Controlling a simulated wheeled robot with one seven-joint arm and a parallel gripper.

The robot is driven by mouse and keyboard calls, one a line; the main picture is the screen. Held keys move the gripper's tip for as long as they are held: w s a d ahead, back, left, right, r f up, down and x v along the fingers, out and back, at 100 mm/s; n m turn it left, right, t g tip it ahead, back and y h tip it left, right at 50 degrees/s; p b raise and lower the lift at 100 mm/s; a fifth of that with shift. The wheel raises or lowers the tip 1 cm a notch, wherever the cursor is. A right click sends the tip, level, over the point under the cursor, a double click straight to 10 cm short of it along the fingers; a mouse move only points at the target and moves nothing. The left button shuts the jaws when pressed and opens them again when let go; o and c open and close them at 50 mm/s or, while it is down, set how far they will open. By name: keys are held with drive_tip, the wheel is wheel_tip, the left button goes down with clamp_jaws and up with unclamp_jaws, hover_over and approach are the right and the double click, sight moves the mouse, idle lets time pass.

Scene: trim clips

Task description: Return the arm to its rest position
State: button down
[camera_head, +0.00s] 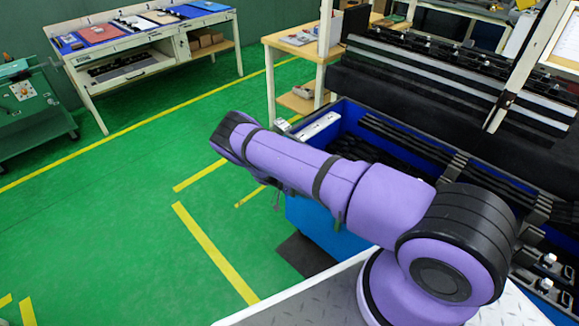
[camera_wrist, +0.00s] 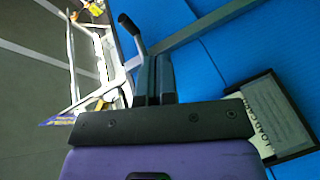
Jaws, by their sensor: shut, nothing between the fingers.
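My purple arm (camera_head: 300,165) reaches from its shoulder at the lower right toward the upper left in the head view, ending in a black-capped joint. Most of its far end is turned away from the head camera, and I cannot make out the fingers there. In the wrist view my gripper (camera_wrist: 153,75) shows two dark fingers side by side, pressed together, with nothing held. A blue surface (camera_wrist: 215,75) lies beyond the fingers. How far it is from them I cannot tell.
A blue bin (camera_head: 325,232) with black strips stands close behind the arm. A workbench (camera_head: 130,38) and a wooden-topped table (camera_head: 300,45) stand farther back. Green floor (camera_head: 110,220) at left is clear. The wrist view shows a framed sign (camera_wrist: 272,115) and a metal bar (camera_wrist: 215,18).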

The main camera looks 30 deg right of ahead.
drive_tip(key=w+a+r+n+t+y, duration=0.2)
drive_tip(key=r+y, duration=0.2)
drive_tip(key=r, duration=1.2)
drive_tip(key=w+a+r+n+t+y, duration=0.1)
drive_tip(key=w+a+r+t+y, duration=0.15)
drive_tip(key=r, duration=1.25)
drive_tip(key=s+r+n+t+y, duration=0.2)
drive_tip(key=s+r, duration=0.2)
drive_tip(key=r, duration=0.8)
drive_tip(key=s+a+r+n+t+y, duration=0.15)
drive_tip(key=s+r+n+t, duration=0.3)
drive_tip(key=s+r, duration=1.05)
drive_tip(key=s+r+n+t, duration=0.1)
drive_tip(key=s+r+t, duration=0.1)
drive_tip(key=s, duration=0.5)
drive_tip(key=s+a+r+n+t, duration=0.1)
drive_tip(key=s+r+n+t, duration=0.1)
drive_tip(key=s, duration=0.5)
drive_tip(key=shift+s+r+t+y, duration=0.4)
drive_tip(key=shift+t, duration=0.5)
drive_tip(key=shift+a+n, duration=0.1)
drive_tip(key=shift+n, duration=0.15)
